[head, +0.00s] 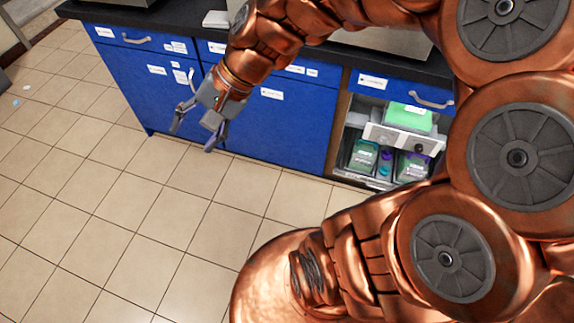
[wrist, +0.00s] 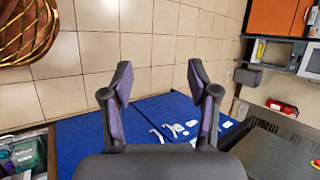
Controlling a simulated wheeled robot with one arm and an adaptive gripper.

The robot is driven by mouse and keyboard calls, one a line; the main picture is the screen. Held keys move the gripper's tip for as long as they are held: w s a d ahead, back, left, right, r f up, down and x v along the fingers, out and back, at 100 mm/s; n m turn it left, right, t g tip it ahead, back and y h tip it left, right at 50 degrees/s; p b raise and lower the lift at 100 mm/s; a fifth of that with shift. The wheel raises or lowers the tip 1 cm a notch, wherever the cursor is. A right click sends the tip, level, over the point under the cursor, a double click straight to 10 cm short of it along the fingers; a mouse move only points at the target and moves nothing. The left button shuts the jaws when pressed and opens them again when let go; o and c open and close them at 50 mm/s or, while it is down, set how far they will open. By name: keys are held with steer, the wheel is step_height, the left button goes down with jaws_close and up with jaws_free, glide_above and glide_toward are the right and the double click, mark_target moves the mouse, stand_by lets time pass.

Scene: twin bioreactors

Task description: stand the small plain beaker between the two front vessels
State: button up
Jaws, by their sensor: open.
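My gripper (head: 194,134) is open and empty, in front of the blue cabinets and below the counter edge. In the wrist view its two fingers (wrist: 160,82) stand wide apart, with floor and blue cabinet behind them. I cannot make out a small plain beaker in either view. I cannot identify the two front vessels with certainty. An open cabinet bay holds two dark containers with green labels, a left one (head: 363,156) and a right one (head: 412,166), with small purple and teal items between them.
The dark counter (head: 180,27) runs above the blue cabinets (head: 270,120). A green-topped item (head: 405,117) sits higher in the bay. Tiled floor (head: 120,210) is mostly clear, with small scraps at far left. The wrist view shows a red object (wrist: 282,107) at right.

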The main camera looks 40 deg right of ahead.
steer(key=s+d+f+n+g+h, duration=0.2)
steer(key=s+d+f+n+h, duration=0.1)
steer(key=s, duration=0.5)
steer(key=s+d+f+n+g+h, duration=0.2)
steer(key=s+d+f+n+h, duration=0.1)
steer(key=s, duration=0.6)
steer(key=d+n+h, duration=0.1)
steer(key=n, duration=0.1)
steer(key=shift+d+f+n+g, duration=0.2)
steer(key=shift+d+n+g, duration=0.1)
steer(key=shift+g, duration=0.1)
steer(key=shift+a, duration=0.1)
step_height(320, 180, up, 8)
steer(key=p, duration=0.7)
steer(key=shift+f+p, duration=0.2)
steer(key=shift+p, duration=0.15)
